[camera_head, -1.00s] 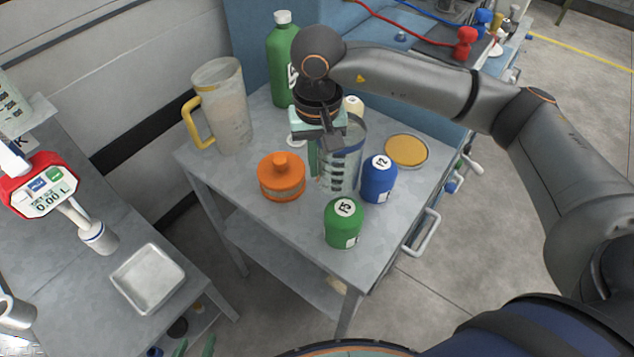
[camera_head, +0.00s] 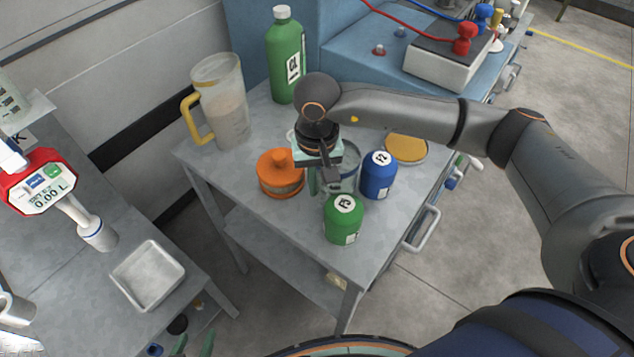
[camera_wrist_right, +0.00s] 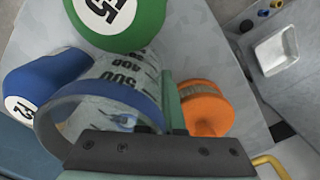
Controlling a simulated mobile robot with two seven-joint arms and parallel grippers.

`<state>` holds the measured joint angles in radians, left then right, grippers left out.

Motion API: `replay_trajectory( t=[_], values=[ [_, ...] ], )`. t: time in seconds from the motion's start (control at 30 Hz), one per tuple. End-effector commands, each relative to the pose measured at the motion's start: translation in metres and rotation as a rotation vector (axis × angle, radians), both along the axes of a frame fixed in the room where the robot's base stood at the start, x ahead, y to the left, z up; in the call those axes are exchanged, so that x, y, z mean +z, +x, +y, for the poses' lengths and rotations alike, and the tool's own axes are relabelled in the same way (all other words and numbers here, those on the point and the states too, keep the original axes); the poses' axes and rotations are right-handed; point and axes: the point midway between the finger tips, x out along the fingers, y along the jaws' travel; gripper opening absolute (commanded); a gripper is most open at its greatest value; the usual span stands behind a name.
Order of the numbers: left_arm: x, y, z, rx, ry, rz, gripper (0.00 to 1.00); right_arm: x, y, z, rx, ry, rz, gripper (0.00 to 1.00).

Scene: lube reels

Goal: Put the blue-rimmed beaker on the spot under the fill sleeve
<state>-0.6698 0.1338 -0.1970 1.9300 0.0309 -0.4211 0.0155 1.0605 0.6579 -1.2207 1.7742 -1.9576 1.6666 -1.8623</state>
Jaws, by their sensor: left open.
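The clear, blue-rimmed beaker (camera_head: 348,178) is among the jars on the grey stand; its rim (camera_wrist_right: 52,103) and scale marks show in the right wrist view. My right gripper (camera_head: 324,185) is down at its left wall and looks shut on it, one green finger (camera_wrist_right: 174,105) along the wall. The grip is partly hidden, and whether the base touches the stand is unclear.
Close around the beaker are an orange lidded jar (camera_head: 280,181), a blue jar (camera_head: 379,183) and a green jar (camera_head: 343,227). A yellow-handled jug (camera_head: 222,110) and green bottle (camera_head: 286,70) stand behind. A square metal tray (camera_head: 148,275) lies on the left bench.

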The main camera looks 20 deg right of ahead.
Motion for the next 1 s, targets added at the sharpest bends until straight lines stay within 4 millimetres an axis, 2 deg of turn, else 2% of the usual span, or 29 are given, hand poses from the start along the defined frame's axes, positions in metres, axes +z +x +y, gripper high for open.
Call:
replay_trajectory(
  t=[0.03, 0.23, 0.5, 0.63, 1.0],
  values=[
    [0.001, 0.001, 0.0, 0.0, 0.0, -0.001, 0.6, 0.0, 0.0, 0.0, 0.0, 0.0, 0.0, 0.1],
    [0.001, 0.001, -0.001, -0.001, -0.001, -0.002, 0.6, 0.0, 0.0, 0.0, -0.001, -0.001, 0.0, 0.32],
    [0.005, 0.002, -0.002, -0.002, -0.004, -0.007, 0.6, 0.001, 0.0, 0.0, -0.001, -0.001, 0.0, 0.33],
    [0.008, 0.003, -0.001, -0.001, -0.003, -0.01, 0.6, 0.009, 0.001, 0.0, -0.001, 0.0, -0.002, 0.33],
    [0.003, 0.001, -0.001, 0.0, -0.002, -0.004, 0.6, 0.086, 0.001, 0.0, -0.001, 0.001, -0.004, 0.33]
  ],
)
